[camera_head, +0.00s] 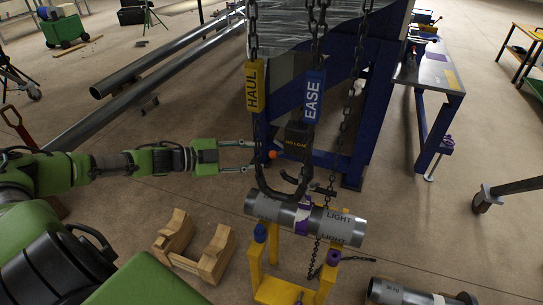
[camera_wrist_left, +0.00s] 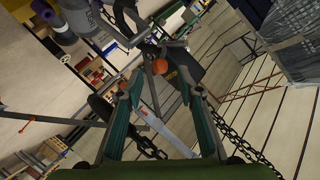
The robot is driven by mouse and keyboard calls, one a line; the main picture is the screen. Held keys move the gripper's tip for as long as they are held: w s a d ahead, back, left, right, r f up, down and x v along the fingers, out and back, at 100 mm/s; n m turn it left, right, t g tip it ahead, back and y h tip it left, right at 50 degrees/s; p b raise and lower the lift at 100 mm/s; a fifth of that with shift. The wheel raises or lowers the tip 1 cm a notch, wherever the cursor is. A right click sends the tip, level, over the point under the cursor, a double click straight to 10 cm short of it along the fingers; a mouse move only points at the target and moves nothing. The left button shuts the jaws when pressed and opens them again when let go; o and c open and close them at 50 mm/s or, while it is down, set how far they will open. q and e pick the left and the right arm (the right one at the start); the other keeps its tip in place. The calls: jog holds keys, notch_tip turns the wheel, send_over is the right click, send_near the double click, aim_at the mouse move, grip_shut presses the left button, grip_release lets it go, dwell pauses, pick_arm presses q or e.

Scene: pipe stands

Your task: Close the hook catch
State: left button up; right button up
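A dark hook (camera_head: 285,198) hangs under a block marked NO LOAD (camera_head: 297,138), just above a grey pipe marked LIGHT (camera_head: 340,226). A small orange knob (camera_head: 272,154) sits at the hook's left upper side; it seems to belong to the catch, whose exact position I cannot make out. My left gripper (camera_head: 251,156) is open and empty, pointing right, just left of the knob. In the left wrist view the orange knob (camera_wrist_left: 160,66) shows beyond the spread fingers (camera_wrist_left: 165,90), roughly between them. My right gripper is not in view.
Chains hang above, with a yellow HAUL tag (camera_head: 254,87) and a blue EASE tag (camera_head: 313,97). A yellow stand (camera_head: 290,292) is under the pipe, which has a purple band (camera_head: 303,217). A wooden cradle (camera_head: 196,250) is at lower left. A blue frame (camera_head: 372,125) stands behind.

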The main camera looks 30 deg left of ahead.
aim_at(272, 155)
pick_arm(q)
jog(key=p+x, duration=0.1)
jog(key=x, duration=0.5)
jog(key=shift+w+d+p, duration=0.15)
jog(key=shift+w+p, duration=0.05)
jog(key=shift+p, duration=0.2)
grip_shut()
